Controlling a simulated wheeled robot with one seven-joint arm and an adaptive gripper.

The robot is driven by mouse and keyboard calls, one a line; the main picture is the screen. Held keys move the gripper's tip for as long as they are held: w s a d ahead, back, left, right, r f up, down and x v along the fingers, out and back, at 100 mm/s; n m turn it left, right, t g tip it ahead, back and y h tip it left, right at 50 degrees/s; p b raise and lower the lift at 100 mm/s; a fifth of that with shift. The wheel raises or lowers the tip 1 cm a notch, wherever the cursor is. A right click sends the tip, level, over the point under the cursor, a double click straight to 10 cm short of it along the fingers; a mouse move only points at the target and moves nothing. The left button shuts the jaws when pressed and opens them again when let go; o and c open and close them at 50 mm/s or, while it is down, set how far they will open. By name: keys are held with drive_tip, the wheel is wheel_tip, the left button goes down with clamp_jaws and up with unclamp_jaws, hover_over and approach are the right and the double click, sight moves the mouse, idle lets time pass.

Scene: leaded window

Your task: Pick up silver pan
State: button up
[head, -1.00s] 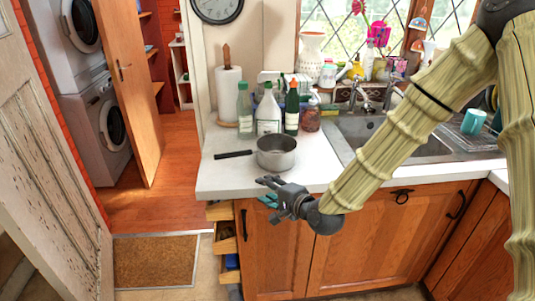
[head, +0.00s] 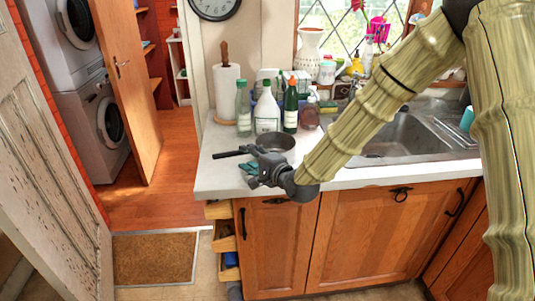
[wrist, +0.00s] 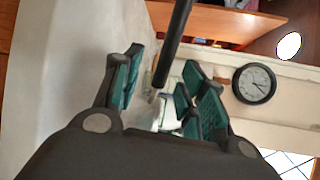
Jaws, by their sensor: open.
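The silver pan (head: 281,141) stands on the white countertop (head: 330,176) at its left end, with its dark handle (head: 226,155) pointing left. My gripper (head: 250,160) is in front of the pan and hides its lower part. The gripper is open, with its fingers toward the handle. In the wrist view the dark handle (wrist: 176,42) runs down from the top edge between the teal finger pads of my gripper (wrist: 163,85). No grip on the handle shows. The pan's bowl is not visible in the wrist view.
Several bottles (head: 267,112) stand just behind the pan, with a paper towel roll (head: 226,92) at their left. The sink (head: 410,135) lies to the right, behind my arm. Small drawers (head: 224,238) stand open below the counter's left end.

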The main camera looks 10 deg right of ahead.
sight(243, 153)
drive_tip(key=shift+r+p+x, duration=0.2)
drive_tip(key=shift+p+x, duration=0.3)
drive_tip(key=shift+x, duration=1.65)
drive_tip(key=shift+w, duration=0.1)
clamp_jaws()
